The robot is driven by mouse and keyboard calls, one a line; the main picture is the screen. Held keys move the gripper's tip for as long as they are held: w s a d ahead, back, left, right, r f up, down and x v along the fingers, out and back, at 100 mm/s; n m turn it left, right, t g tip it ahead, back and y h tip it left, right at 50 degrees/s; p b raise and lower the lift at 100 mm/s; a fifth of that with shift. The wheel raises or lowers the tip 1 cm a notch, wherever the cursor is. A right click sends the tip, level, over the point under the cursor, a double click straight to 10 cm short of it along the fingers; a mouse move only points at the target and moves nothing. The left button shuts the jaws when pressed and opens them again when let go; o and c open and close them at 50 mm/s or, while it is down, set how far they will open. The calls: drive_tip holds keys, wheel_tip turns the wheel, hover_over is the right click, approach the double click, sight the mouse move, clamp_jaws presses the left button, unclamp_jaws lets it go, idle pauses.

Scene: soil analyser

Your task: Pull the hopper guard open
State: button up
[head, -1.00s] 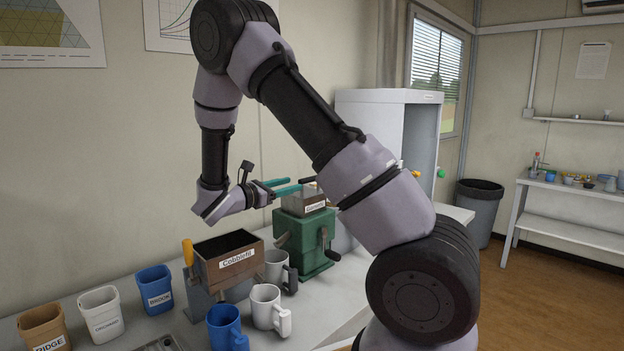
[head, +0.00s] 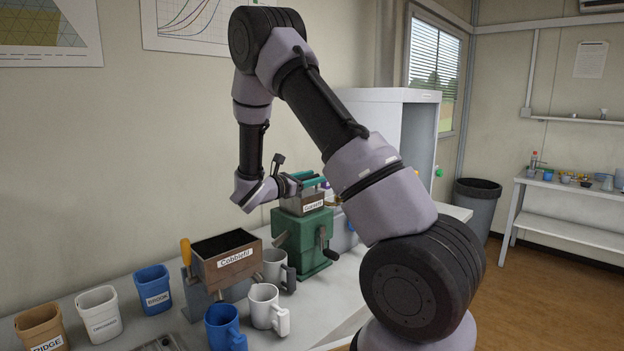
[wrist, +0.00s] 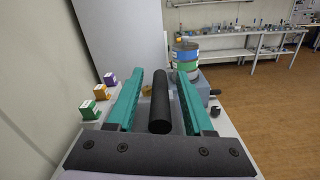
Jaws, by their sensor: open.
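The green machine (head: 297,238) stands on the bench with a small labelled hopper (head: 304,207) on top and a crank on its side. A black bar (wrist: 161,108), seemingly the guard's handle, lies between my fingers in the wrist view, with gaps on both sides. My gripper (head: 312,182) is at the top of that hopper, fingers open and pointing right; its teal fingers also show in the wrist view (wrist: 160,76). The guard itself is mostly hidden behind my fingers and wrist.
A brown hopper labelled Cobblehill (head: 228,262) stands left of the green machine. A white mug (head: 265,306), a blue mug (head: 224,327) and labelled cups (head: 154,290) are nearby. A white cabinet (head: 385,110) rises behind. Small coloured boxes (wrist: 88,107) sit left of my fingers.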

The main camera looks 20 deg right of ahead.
clamp_jaws()
idle(1.3)
